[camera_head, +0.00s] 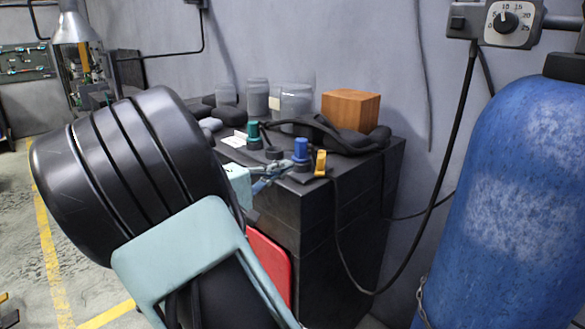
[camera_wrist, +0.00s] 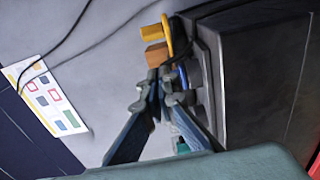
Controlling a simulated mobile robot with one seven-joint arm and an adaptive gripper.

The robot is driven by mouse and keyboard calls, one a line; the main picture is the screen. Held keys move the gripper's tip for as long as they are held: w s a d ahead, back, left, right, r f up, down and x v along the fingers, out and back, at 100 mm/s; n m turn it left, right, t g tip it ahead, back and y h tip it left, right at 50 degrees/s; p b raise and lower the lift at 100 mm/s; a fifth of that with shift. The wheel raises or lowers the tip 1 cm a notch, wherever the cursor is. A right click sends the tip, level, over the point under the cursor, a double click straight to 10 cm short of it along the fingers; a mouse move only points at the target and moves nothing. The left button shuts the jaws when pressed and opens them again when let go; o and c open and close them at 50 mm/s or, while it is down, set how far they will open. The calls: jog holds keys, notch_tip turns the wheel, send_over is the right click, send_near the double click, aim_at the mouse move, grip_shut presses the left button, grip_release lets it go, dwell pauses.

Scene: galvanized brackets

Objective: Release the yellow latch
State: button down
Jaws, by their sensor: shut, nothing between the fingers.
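The yellow latch (camera_head: 320,163) is a small upright piece near the front right corner of the dark cabinet top. In the wrist view a yellow part (camera_wrist: 155,33) shows beyond my fingertips, with a thin yellow strip beside it. My gripper (camera_head: 285,166) is shut and empty over the cabinet's front edge, to the left of the latch, beside the blue knob (camera_head: 301,150). In the wrist view my gripper (camera_wrist: 160,85) has its fingertips together, apart from the yellow part. I cannot tell the exact depth gap. The latch's base is partly hidden.
A green knob (camera_head: 253,132), several clear jars (camera_head: 257,97), a wooden block (camera_head: 350,108) and a dark strap stand on the cabinet (camera_head: 330,212). A blue cylinder (camera_head: 515,190) stands at right, with a hanging cable between. A poster (camera_wrist: 42,95) is on the wall.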

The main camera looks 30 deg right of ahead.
jog(key=s+a, duration=0.5)
jog(key=shift+s+a, duration=0.25)
jog(key=shift+a, duration=0.05)
jog(key=shift+r, duration=0.1)
